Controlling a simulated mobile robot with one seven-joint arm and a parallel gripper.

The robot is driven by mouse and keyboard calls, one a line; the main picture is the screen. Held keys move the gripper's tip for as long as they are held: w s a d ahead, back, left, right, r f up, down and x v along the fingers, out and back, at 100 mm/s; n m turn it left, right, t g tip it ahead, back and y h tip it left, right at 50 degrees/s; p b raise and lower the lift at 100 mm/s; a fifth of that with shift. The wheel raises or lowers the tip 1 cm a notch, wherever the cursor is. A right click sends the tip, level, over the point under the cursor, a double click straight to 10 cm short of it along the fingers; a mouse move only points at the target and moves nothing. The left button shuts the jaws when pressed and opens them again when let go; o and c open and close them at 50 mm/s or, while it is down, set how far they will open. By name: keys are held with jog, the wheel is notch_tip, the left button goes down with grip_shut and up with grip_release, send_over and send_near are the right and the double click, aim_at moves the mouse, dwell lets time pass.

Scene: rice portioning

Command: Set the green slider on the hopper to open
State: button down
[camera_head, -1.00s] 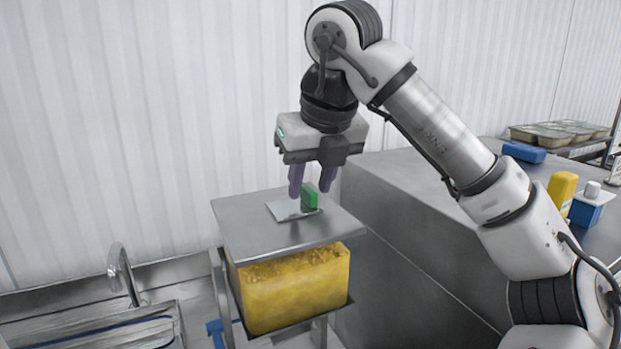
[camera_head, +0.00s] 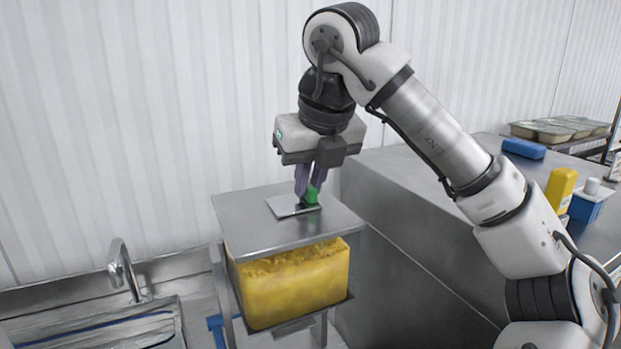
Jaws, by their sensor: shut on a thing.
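The green slider (camera_head: 312,194) stands on a small light metal plate (camera_head: 283,206) on top of the hopper. The hopper has a flat grey metal lid (camera_head: 250,238) over a yellow, see-through-looking body (camera_head: 296,290). My gripper (camera_head: 309,193) points down from above the lid, with its purple fingers closed around the green slider. The fingers hide part of the slider. A dark slot edge shows just beside the slider's foot. I cannot tell the slider's exact setting from this view.
A metal sink with a tap (camera_head: 123,268) is at the lower left. A steel counter (camera_head: 420,200) stands right of the hopper, bearing a blue block (camera_head: 523,148), a yellow bottle (camera_head: 561,190) and a blue-and-white container (camera_head: 584,205). Trays (camera_head: 555,130) stand at the far right.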

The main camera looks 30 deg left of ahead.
aim_at(279, 202)
jog(key=s+a, duration=0.1)
jog(key=s, duration=0.1)
jog(key=s+a, duration=0.1)
jog(key=shift+s+a+b, duration=0.1)
jog(key=shift+s+b, duration=0.25)
jog(key=c, duration=1.9)
grip_release()
jog(key=o, duration=0.5)
jog(key=shift+s, duration=0.1)
jog(key=shift+c, duration=0.2)
jog(key=shift+d+r, duration=0.2)
jog(key=shift+r, duration=0.35)
jog(key=v, duration=1.1)
